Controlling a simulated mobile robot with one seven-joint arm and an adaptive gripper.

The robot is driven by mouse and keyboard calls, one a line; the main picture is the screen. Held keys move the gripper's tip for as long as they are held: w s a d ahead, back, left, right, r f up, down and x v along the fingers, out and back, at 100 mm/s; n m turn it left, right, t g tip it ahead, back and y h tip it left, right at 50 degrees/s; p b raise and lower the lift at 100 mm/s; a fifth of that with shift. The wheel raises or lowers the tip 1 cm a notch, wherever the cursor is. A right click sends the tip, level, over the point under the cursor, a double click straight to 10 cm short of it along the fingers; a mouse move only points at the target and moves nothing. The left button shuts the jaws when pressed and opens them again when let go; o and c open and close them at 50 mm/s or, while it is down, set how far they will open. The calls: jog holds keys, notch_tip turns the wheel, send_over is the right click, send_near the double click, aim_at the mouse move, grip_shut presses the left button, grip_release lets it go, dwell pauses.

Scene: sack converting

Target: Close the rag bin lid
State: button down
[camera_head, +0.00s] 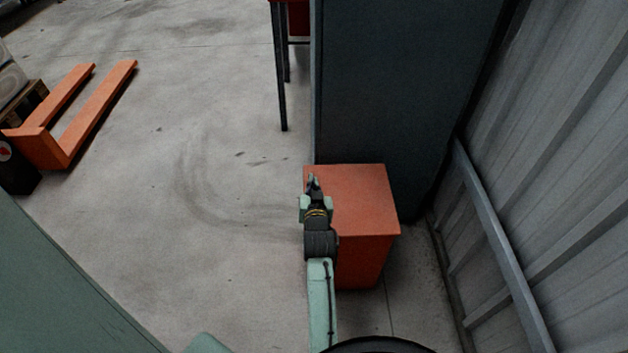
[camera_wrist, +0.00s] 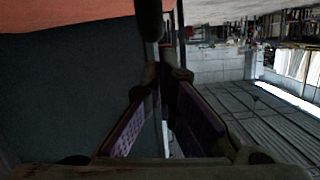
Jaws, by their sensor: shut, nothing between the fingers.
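The rag bin (camera_head: 364,262) is an orange box standing on the floor against a dark cabinet. Its lid (camera_head: 358,198) is a flat orange top that looks level and down on the box; no opening shows. My gripper (camera_head: 313,181) is at the left edge of the lid, and its fingers point toward the cabinet. It is shut and empty. In the wrist view the gripper's fingers (camera_wrist: 163,78) come together in front of the dark cabinet, with an orange surface along the upper left. I cannot tell whether the fingers touch the lid.
The tall dark cabinet (camera_head: 400,85) stands directly behind the bin. A corrugated metal wall (camera_head: 560,170) with a rail runs along the right. An orange pallet jack (camera_head: 70,125) is at the left. The floor (camera_head: 190,170) between is clear.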

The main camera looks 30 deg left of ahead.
jog(key=shift+a+f, duration=0.1)
jog(key=shift+f, duration=0.3)
